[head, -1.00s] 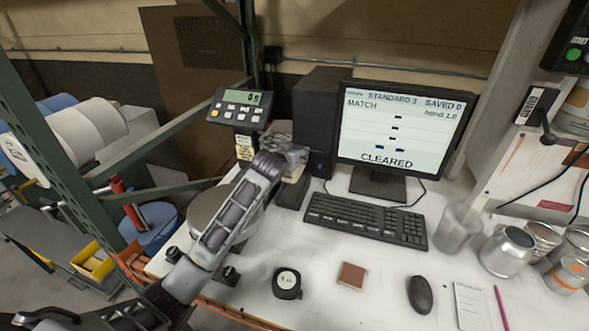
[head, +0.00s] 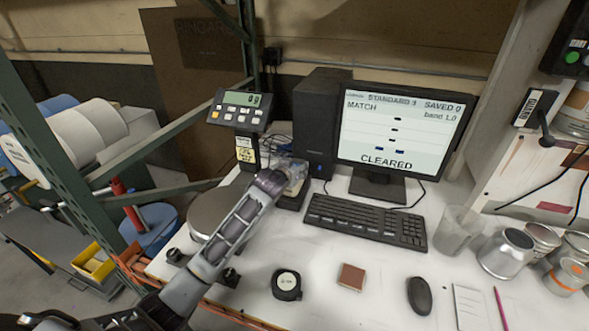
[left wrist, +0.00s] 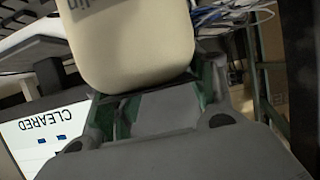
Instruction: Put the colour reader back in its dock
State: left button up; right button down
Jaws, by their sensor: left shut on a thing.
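The colour reader (left wrist: 130,45) is a cream, rounded body with dark lettering, large in the left wrist view. My left gripper (head: 291,172) is shut on it, in front of the black computer tower. In the head view the reader is small and mostly covered by the gripper. A dark block, apparently the dock (head: 292,200), stands on the bench just below the gripper. I cannot tell whether the reader touches it or is seated in it. My right gripper is not in view.
The monitor (head: 396,130) and keyboard (head: 365,222) are to the right of the gripper. The computer tower (head: 319,120) is behind it. The scale's round pan (head: 212,210) is to the left, its display (head: 240,106) above.

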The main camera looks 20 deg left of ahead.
pick_arm(q)
jog(key=shift+f, duration=0.1)
jog(key=shift+f, duration=0.1)
dwell(0.3)
jog(key=o, duration=1.7)
jog(key=shift+f, duration=0.1)
jog(key=shift+c, duration=0.2)
jog(key=v, duration=1.2)
jog(key=shift+b, duration=0.45)
jog(key=shift+s, duration=0.2)
